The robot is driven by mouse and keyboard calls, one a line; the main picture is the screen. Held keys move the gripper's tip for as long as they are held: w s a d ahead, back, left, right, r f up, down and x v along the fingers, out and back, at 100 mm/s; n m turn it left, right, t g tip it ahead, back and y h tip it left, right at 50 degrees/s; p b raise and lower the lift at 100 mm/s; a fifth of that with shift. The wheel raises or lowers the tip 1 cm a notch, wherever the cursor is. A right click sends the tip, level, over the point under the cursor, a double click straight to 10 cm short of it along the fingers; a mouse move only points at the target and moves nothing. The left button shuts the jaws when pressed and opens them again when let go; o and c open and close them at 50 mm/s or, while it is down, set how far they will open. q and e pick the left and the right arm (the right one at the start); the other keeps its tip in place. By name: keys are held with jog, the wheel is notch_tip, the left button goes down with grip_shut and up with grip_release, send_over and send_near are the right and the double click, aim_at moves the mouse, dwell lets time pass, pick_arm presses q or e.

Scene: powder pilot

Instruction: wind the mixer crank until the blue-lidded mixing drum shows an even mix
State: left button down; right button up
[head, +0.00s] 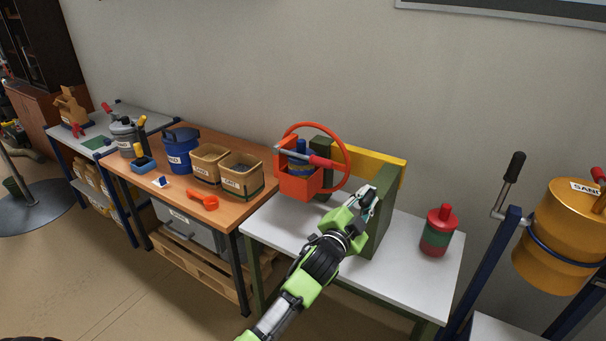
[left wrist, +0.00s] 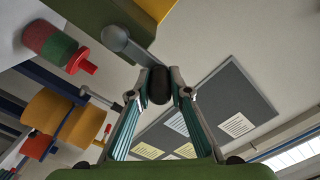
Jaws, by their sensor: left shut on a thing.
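The mixer has a green frame (head: 377,222) with a yellow crossbar (head: 372,165), and stands on a white-topped table. The blue-lidded mixing drum (head: 299,168) sits in its orange-red cradle, inside a red ring (head: 341,146). A red-ended bar crosses the drum, and its contents are too small to judge. My left gripper (head: 367,201) is at the right side of the green frame. In the left wrist view its fingers are shut on the crank's black knob (left wrist: 158,86), at the end of a grey crank arm (left wrist: 122,45). My right gripper is not in view.
A red-lidded drum (head: 438,231) with red and green bands stands on the table right of the frame. A large golden drum (head: 562,235) with its own crank (head: 508,185) is farther right. Bins, a blue bucket (head: 181,150) and an orange scoop (head: 202,200) fill the wooden bench at left.

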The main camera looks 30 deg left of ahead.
pick_arm(q)
jog(key=a, duration=0.1)
jog(key=a+f, duration=0.1)
jog(key=a, duration=0.2)
jog(key=shift+w+a+f, duration=0.1)
jog(key=shift+a+f, duration=0.15)
jog(key=shift+a, duration=0.1)
jog(key=shift+d, duration=0.1)
